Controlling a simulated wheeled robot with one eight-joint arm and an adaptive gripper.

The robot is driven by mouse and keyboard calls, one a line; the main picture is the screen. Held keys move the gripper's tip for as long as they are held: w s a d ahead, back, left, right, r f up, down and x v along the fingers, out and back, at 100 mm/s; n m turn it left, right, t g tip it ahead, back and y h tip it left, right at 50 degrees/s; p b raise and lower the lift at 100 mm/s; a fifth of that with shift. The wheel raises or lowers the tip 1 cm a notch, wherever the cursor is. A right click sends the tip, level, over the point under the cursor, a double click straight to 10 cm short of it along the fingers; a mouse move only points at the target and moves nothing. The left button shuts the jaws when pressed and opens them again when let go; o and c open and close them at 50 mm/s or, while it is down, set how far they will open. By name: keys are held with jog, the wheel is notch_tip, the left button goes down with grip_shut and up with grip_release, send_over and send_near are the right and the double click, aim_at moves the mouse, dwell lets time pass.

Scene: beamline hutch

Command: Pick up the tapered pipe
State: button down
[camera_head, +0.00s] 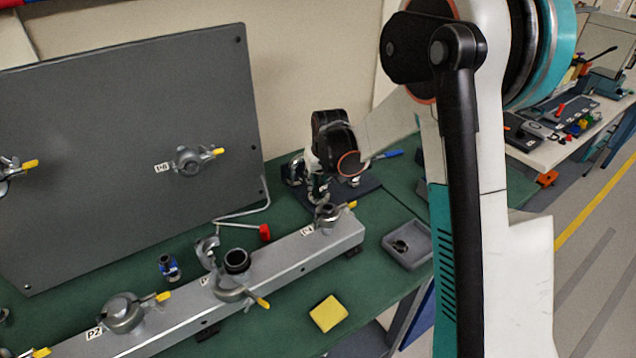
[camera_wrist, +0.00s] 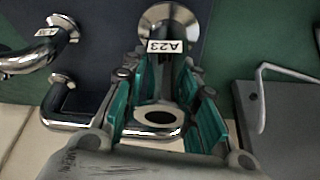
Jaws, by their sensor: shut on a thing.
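My gripper (camera_wrist: 165,85) has its teal fingers closed around a shiny chrome pipe piece (camera_wrist: 172,18) labelled A23, which I take for the tapered pipe. A round flange shows beyond the fingertips, and a chrome ring with a dark hole lies between the fingers, nearer the wrist. The fingers hide much of the middle. The piece is over or on a dark mat; I cannot tell whether it touches. In the head view my gripper (camera_head: 318,185) points down at the mat (camera_head: 368,192), behind the grey rail, and mostly hides the piece.
Bent chrome pipes (camera_wrist: 38,58) stand close on the left in the wrist view. A grey panel (camera_head: 120,130) stands at the left. A grey rail with clamps (camera_head: 285,258) lies in front. A grey tray (camera_head: 415,257) and a yellow pad (camera_head: 328,313) are on the green bench.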

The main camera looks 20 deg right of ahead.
notch_tip(320, 180, up, 20)
jog(key=p, duration=0.4)
jog(key=shift+p, duration=0.35)
